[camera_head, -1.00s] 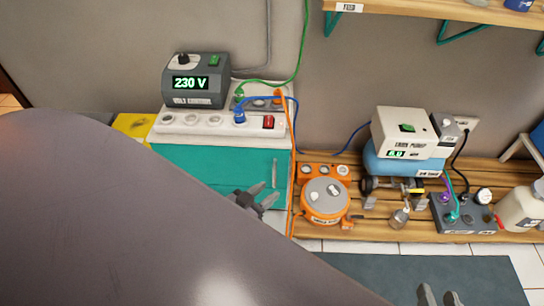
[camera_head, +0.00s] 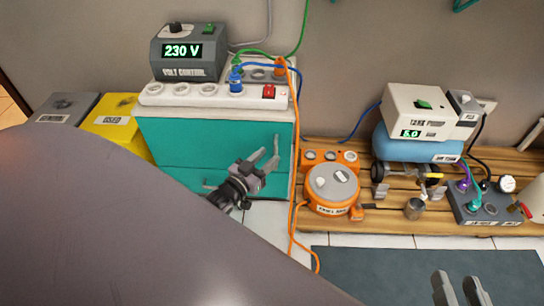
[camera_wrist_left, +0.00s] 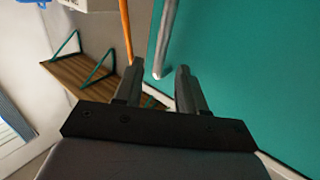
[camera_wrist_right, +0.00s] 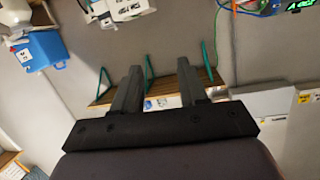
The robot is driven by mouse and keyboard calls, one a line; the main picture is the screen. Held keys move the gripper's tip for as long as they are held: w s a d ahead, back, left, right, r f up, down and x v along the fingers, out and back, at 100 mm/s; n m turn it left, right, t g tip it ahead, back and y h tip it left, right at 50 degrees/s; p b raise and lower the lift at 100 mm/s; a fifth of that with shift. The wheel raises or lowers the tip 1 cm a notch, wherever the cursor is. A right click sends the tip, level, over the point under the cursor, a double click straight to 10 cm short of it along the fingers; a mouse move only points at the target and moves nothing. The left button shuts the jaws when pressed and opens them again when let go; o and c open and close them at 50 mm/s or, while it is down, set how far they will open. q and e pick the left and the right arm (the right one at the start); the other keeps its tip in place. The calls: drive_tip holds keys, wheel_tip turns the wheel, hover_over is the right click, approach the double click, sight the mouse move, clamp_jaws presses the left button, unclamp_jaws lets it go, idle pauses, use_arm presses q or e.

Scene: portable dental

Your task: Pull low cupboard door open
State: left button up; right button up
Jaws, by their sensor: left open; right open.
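The low cupboard is teal, and its door (camera_head: 190,142) looks closed in the head view. A thin grey upright handle (camera_head: 276,144) sits near the right edge of the front. My left gripper (camera_head: 268,158) is open in front of the door, close to the handle's lower end. In the left wrist view the handle (camera_wrist_left: 166,38) runs down the teal door (camera_wrist_left: 240,75), and its lower end lies between and just beyond the open fingertips (camera_wrist_left: 158,72). Contact cannot be told. My right gripper (camera_head: 461,284) is open and empty, low at the right; its fingers also show in the right wrist view (camera_wrist_right: 160,70).
A power strip (camera_head: 210,94) and volt control box (camera_head: 190,52) stand on the cupboard. An orange cable (camera_head: 296,190) hangs beside its right edge. An orange round unit (camera_head: 333,190) and a pump (camera_head: 420,112) stand on the slatted wooden platform. A yellow box (camera_head: 112,122) stands left.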

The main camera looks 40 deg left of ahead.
use_arm(q)
drive_tip(key=shift+w+b, duration=0.5)
drive_tip(key=shift+w, duration=1.05)
clamp_jaws()
drive_tip(key=shift+d, duration=0.1)
drive_tip(key=shift+s, duration=0.1)
